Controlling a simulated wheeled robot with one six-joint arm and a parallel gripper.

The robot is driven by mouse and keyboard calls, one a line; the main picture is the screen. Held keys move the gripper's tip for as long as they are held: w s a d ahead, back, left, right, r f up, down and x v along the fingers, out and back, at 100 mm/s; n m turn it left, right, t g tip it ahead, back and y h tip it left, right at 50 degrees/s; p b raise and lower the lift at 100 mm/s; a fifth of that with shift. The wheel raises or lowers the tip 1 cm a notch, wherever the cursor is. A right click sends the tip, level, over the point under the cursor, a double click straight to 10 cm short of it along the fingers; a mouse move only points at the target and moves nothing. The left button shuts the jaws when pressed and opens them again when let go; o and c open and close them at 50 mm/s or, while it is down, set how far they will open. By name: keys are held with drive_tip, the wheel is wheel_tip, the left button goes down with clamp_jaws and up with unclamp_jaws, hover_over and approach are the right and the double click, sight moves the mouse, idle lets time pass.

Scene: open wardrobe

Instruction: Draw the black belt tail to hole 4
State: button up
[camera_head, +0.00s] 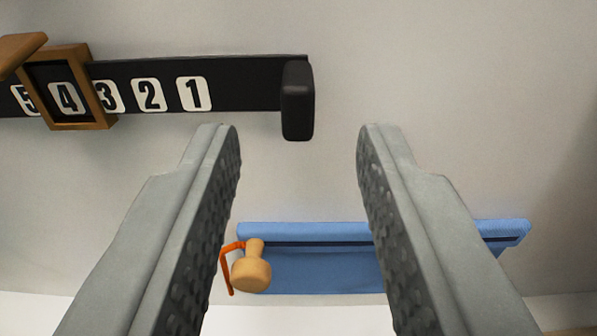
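The black belt tail (245,83) runs across the upper left against the pale wall, with white number tiles from 5 to 1 toward its free end. A thicker black end piece (298,100) caps it on the right. A wooden frame (103,112) surrounds the belt at the tile marked 4 (67,98). My gripper (298,130) is open, its two grey fingers wide apart and nothing between them. In the picture, the end piece lies between the fingertips, toward the left one. I cannot tell the depth between them.
A blue rail or shelf (320,275) is on the wall below, partly hidden by the right finger. A wooden knob (251,272) with an orange loop (226,265) sits at its left end. The wall at upper right is bare.

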drive_tip(key=s, duration=1.2)
drive_tip(key=shift+s, duration=0.25)
drive_tip(key=s+a, duration=0.4)
drive_tip(key=s, duration=1.1)
drive_tip(key=s+a+f, duration=0.1)
drive_tip(key=s+a, duration=0.4)
drive_tip(key=s, duration=0.9)
drive_tip(key=shift+s+f+g, duration=0.2)
drive_tip(key=shift+s+g, duration=0.1)
drive_tip(key=shift+s, duration=0.1)
drive_tip(key=shift+a, duration=0.1)
idle(1.1)
